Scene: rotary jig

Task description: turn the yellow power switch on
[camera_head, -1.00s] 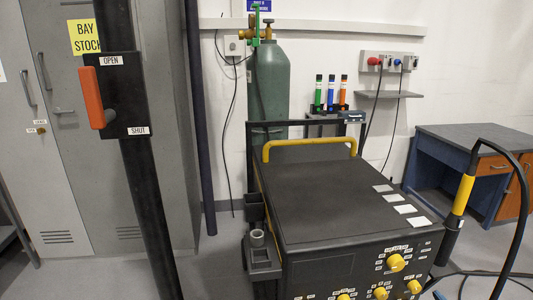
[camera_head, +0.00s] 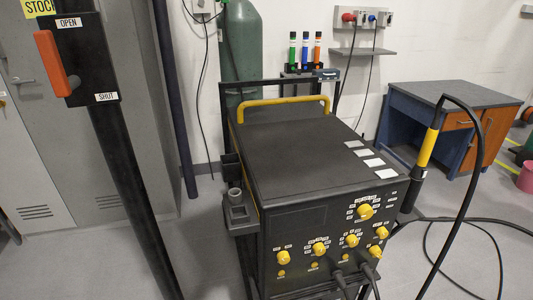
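A black welding-type machine (camera_head: 300,152) stands on a cart near the middle of the view. Its front panel carries several yellow knobs: a large one (camera_head: 365,211) at upper right, one (camera_head: 352,240) below it, one (camera_head: 319,249) in the middle, one (camera_head: 283,257) at lower left with small labels above it, and two at the right edge. The labels are too small to read, so I cannot tell which knob is the power switch or how it is set. Neither of my grippers is in view.
A dark post with a red lever (camera_head: 50,63) marked OPEN and SHUT stands at left. A torch with a yellow grip (camera_head: 428,147) and a looping cable stand right of the machine. A green cylinder (camera_head: 240,45), a blue desk (camera_head: 420,125) and grey lockers (camera_head: 30,150) are behind.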

